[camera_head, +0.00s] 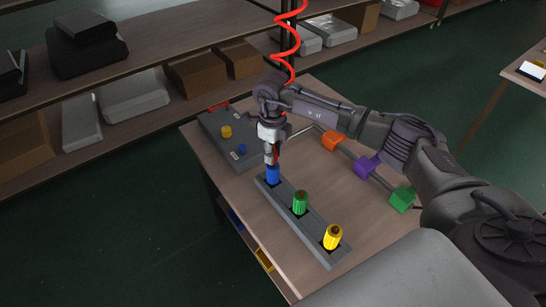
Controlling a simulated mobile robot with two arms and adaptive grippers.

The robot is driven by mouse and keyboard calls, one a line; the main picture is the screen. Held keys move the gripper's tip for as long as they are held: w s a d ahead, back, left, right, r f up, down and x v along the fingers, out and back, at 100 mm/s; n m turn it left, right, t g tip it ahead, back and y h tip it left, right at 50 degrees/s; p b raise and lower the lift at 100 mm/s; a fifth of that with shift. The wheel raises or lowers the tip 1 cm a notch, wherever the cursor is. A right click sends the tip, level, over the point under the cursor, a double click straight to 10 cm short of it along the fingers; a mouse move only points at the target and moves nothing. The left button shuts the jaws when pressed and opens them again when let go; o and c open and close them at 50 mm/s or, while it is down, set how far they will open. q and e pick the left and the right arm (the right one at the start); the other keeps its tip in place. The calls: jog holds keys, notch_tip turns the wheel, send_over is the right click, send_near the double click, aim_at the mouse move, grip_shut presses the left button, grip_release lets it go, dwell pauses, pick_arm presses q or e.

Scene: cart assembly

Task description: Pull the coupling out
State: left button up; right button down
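A long grey rack (312,233) lies on the wooden table. A blue coupling (273,174) stands at its far end, a green one (300,203) in the middle and a yellow one (333,237) at the near end. All three appear upright in the rack. My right gripper (271,160) points down at the top of the blue coupling. Its fingers are small and dark here, and I cannot tell whether they are closed on the coupling. A bit of red shows at the gripper. My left gripper is not in view.
A grey box with a yellow knob (226,132) and a blue knob (242,149) sits behind the rack. Orange (332,140), purple (366,166) and green (402,199) blocks stand on the right. A red coiled hose (287,42) hangs above. Shelves with boxes line the back.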

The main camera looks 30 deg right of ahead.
jog(key=shift+w+r, duration=0.1)
jog(key=shift+r, duration=0.25)
jog(key=shift+r+p, duration=0.1)
jog(key=shift+p, duration=0.2)
jog(key=shift+r+p, duration=1.4)
jog(key=shift+r, duration=1.05)
